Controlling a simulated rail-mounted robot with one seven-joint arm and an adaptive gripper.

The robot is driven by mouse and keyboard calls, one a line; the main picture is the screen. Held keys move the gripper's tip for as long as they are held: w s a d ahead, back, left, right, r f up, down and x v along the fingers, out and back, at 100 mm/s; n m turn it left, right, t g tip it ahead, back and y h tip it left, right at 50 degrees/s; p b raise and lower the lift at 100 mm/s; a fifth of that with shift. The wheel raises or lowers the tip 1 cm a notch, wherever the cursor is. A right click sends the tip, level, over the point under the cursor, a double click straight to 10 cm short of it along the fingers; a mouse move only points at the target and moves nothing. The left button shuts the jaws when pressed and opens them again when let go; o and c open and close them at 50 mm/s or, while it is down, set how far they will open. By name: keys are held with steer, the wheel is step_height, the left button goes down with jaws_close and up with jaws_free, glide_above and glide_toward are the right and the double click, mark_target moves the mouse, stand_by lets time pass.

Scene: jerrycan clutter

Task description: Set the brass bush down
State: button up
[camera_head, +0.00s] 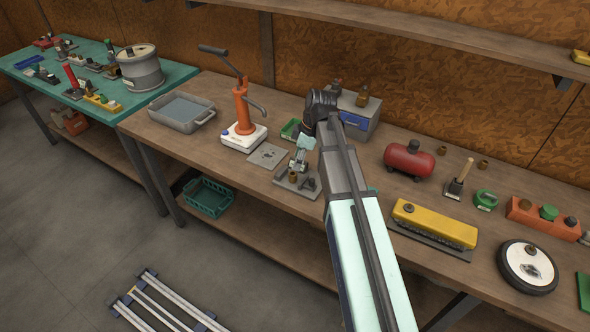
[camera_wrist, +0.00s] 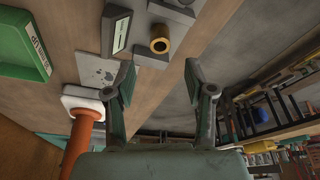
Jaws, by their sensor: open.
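A brass bush (camera_wrist: 160,42) stands in the wrist view with its open bore facing the camera. It is on a grey fixture plate (camera_wrist: 148,62) at the bench's front edge. In the head view the bush (camera_head: 293,176) shows small on the plate (camera_head: 283,187), beside a dark grey part (camera_head: 309,184). My gripper (camera_wrist: 160,70) is open, its fingers spread apart with nothing between them. The bush lies beyond the fingertips in the wrist view, apart from both. In the head view my gripper (camera_head: 297,164) is just above and behind the bush; my arm covers the bench to the right.
An orange hand press (camera_head: 242,108) on a white base and a flat grey plate (camera_head: 268,154) stand left of the fixture. A grey tray (camera_head: 181,114) is further left. A grey crate (camera_head: 356,115) is behind my arm. A red tank (camera_head: 409,160) and yellow block (camera_head: 434,224) are right.

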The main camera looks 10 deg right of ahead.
steer(key=shift+v, duration=2.35)
